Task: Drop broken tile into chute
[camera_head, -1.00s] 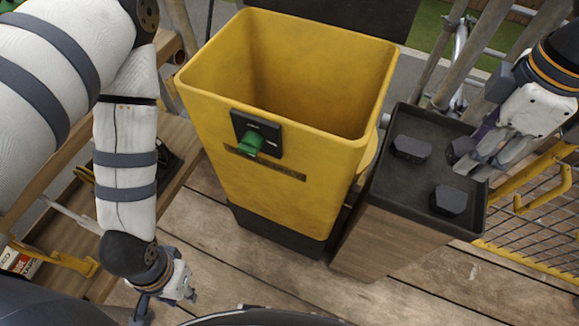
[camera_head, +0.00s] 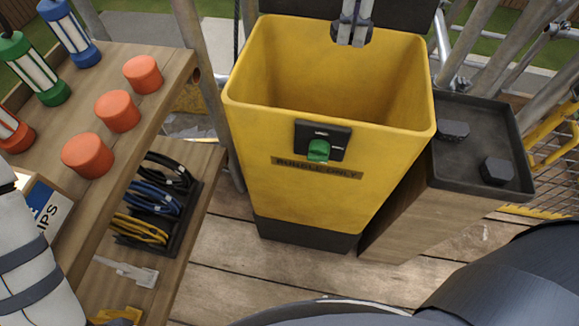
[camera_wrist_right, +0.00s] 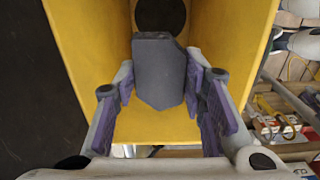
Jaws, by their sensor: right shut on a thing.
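The broken tile (camera_wrist_right: 158,72), a dark grey angular piece, is between the fingers of my right gripper (camera_head: 352,38). The right wrist view shows the gripper (camera_wrist_right: 160,95) shut on it, with purple pads at both sides. The yellow chute (camera_head: 310,195), marked "rubble only", stands open at the top in the middle of the head view. The right gripper and tile are over the chute's back part; its yellow inner walls (camera_wrist_right: 95,40) surround them in the wrist view. My left gripper is out of view; only a piece of its arm shows at lower left.
A black tray (camera_head: 470,105) on a wooden stand, right of the chute, holds two dark pieces (camera_head: 453,131) (camera_head: 497,171). At left, a wooden shelf (camera_head: 105,70) carries orange cylinders (camera_head: 117,111) and lanterns.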

